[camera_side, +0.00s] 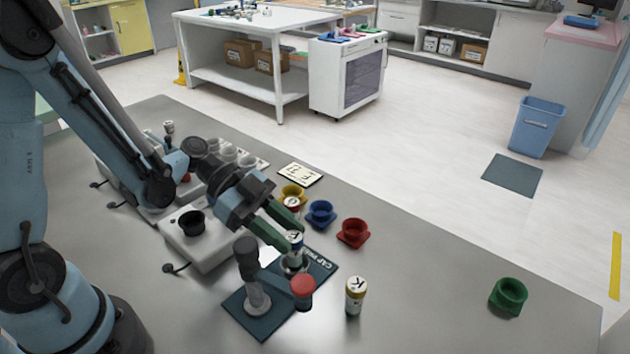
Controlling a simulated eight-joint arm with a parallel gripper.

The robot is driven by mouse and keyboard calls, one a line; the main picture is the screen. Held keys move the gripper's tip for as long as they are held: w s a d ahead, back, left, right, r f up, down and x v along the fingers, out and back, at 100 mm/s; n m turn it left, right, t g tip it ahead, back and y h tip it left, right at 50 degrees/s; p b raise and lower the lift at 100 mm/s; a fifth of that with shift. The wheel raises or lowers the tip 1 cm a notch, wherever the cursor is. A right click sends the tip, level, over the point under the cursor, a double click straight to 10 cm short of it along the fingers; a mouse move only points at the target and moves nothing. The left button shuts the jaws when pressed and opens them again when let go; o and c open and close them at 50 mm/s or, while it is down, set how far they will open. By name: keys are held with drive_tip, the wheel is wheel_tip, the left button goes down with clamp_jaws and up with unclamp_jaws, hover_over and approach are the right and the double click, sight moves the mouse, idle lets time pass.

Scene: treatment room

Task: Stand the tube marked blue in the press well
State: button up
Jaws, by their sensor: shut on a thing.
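My gripper (293,237), with green fingers, is shut on the tube marked blue (294,243). This tube has a pale lettered top and a blue band, and looks about upright. It is over the grey press well (294,264), with its lower end at the well's mouth. I cannot tell how deep it sits or whether it touches the bottom.
Another tube (355,296) stands right of the press. Yellow (293,192), blue (321,213), red (353,232) and green (509,295) holders stand on the bench; a tube top shows by the yellow one. A black cup (191,223) sits on a white unit. The bench's right side is mostly clear.

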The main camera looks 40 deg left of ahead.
drive_tip(key=shift+r, duration=0.4)
drive_tip(key=shift+r, duration=0.35)
drive_tip(key=shift+f, duration=1.15)
idle(0.9)
drive_tip(key=shift+r, duration=0.6)
drive_tip(key=shift+r, duration=0.2)
drive_tip(key=shift+f, duration=0.75)
idle(0.7)
